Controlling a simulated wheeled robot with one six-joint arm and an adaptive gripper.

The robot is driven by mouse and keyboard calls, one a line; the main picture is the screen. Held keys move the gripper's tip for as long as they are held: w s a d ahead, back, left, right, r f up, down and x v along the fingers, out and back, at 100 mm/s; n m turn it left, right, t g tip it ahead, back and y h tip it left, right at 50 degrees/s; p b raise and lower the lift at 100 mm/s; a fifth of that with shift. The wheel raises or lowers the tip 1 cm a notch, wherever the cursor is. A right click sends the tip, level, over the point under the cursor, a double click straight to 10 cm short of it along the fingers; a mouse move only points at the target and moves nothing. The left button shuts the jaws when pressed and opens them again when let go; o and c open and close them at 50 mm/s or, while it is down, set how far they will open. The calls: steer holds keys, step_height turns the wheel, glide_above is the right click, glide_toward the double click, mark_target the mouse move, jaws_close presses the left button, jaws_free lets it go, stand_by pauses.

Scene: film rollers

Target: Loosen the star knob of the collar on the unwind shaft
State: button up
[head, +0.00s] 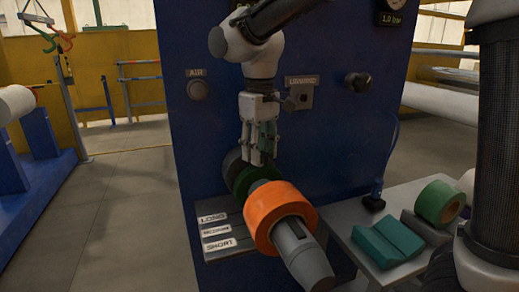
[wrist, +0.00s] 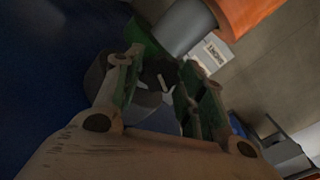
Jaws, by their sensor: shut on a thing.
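The unwind shaft (head: 303,254) is a grey bar with a tapered end, sticking out from the blue machine panel. An orange ring or roll (head: 281,205) sits around it; it also shows at the top right of the wrist view (wrist: 245,14). Behind it is the green collar (head: 238,179), with a dark grey round part further back. My gripper (head: 259,163) points down just above the collar, its fingers closed in on the star knob.
A grey labelled plate (head: 213,221) lies left of the shaft. At right, a table (head: 349,238) holds a teal block (head: 386,243) and a green roll (head: 438,202). The panel carries an AIR knob (head: 197,89) and an UNWIND switch (head: 301,97). Floor at left is clear.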

steer(key=n, duration=0.5)
steer(key=shift+n, duration=0.3)
stand_by(0.4)
steer(key=o, duration=1)
steer(key=shift+r, duration=0.15)
step_height(320, 180, up, 12)
steer(key=shift+f, duration=0.1)
